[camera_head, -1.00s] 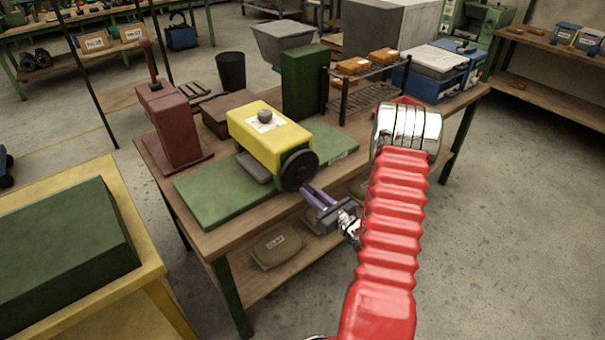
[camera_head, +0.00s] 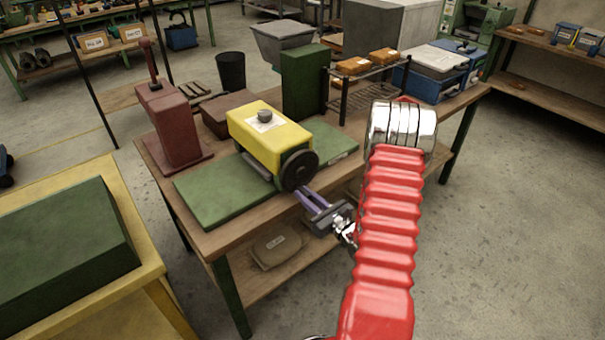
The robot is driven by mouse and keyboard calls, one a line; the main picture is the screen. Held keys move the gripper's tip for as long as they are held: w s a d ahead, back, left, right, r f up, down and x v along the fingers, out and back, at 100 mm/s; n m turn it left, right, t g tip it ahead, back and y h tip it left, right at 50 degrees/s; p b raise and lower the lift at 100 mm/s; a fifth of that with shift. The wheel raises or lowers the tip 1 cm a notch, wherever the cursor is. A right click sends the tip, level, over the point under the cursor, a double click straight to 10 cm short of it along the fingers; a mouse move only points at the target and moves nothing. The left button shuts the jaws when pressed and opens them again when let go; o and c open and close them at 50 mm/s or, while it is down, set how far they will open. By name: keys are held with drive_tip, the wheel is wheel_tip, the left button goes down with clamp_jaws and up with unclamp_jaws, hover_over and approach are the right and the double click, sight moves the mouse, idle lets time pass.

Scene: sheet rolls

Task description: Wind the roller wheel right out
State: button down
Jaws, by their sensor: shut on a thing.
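The roller wheel (camera_head: 299,170) is a dark round disc on the near right end of a yellow machine (camera_head: 270,137). The machine stands on a green plate (camera_head: 213,193) on the wooden bench. My gripper (camera_head: 304,192) reaches the lower rim of the wheel from the front right. Its purple fingers are shut at the wheel's lower edge. The part held, likely the wheel's handle, is mostly hidden by the fingers and the wheel. My red ribbed arm rises in front, on the right.
A maroon press (camera_head: 176,128) stands at the bench's left end. Behind the machine are a green block (camera_head: 305,82) and a wire rack (camera_head: 362,85) with orange boxes. A yellow table with a green block (camera_head: 66,238) is at lower left. Open floor lies to the right.

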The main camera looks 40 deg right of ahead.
sight(286, 187)
drive_tip(key=shift+w+a+r, duration=0.1)
drive_tip(key=shift+a+r, duration=0.6)
drive_tip(key=shift+a, duration=0.15)
drive_tip(key=shift+a+r, duration=0.45)
drive_tip(key=shift+a, duration=0.35)
drive_tip(key=shift+r, duration=0.1)
drive_tip(key=shift+a+r, duration=0.55)
drive_tip(key=shift+r, duration=0.1)
